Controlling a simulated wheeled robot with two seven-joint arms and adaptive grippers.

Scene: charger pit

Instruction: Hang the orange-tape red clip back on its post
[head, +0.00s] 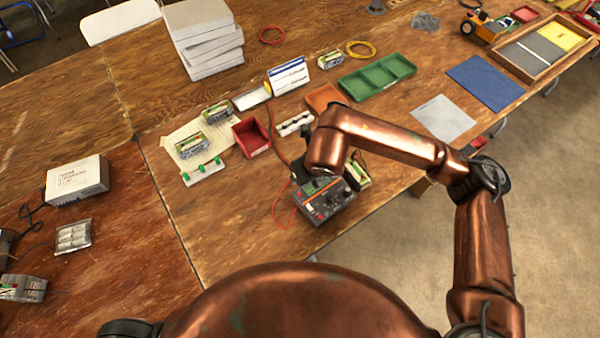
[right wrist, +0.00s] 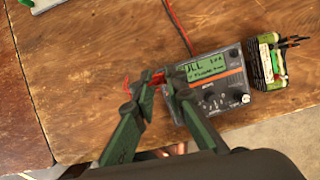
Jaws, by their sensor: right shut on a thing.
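In the right wrist view, my right gripper (right wrist: 152,84) has its green fingers closed on a small red clip (right wrist: 157,77). The clip is mostly covered by the fingertips, and I cannot make out orange tape on it. The grip is right beside the left edge of the grey charger (right wrist: 212,82), which has a lit green screen; I cannot tell whether they touch. In the head view, the charger (head: 326,200) sits near the table's front edge, with my right gripper (head: 300,172) partly hidden by its own arm. I cannot identify the clip's post. My left gripper is out of view.
A green-and-black battery pack (head: 357,174) stands right of the charger. A white strip with green pegs (head: 203,171), a red bin (head: 251,137) and a white strip (head: 294,124) lie behind and left. Red wire runs near the charger. Bare wood lies left of it.

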